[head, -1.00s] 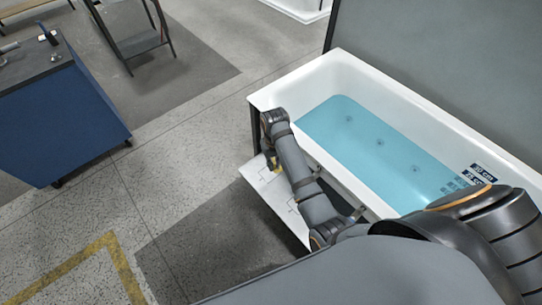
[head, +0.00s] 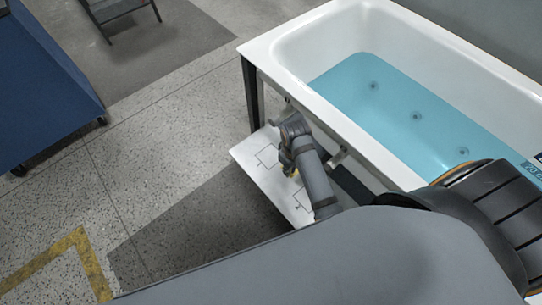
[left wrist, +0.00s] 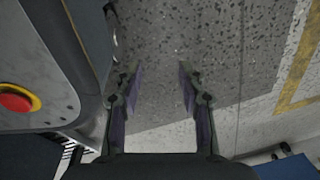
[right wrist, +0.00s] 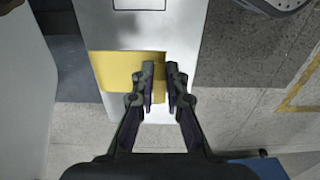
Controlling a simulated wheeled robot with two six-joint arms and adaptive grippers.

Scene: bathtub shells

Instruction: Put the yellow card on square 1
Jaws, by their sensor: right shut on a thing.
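My right gripper (right wrist: 160,72) is shut on the yellow card (right wrist: 112,72), which sticks out mostly to the left of its fingers in the right wrist view. The card is over the white board (right wrist: 183,38); whether it touches the board cannot be told. In the head view a sliver of the card shows under my right gripper (head: 289,170). The white board (head: 252,160) has outlined squares, one farther (head: 267,157) and one nearer (head: 303,200); their labels are too small to read. My left gripper (left wrist: 158,78) is open and empty over the floor.
A dark post (head: 252,92) rises at the board's far end. A blue cabinet (head: 45,85) stands at the upper left. The floor left of the board is clear.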

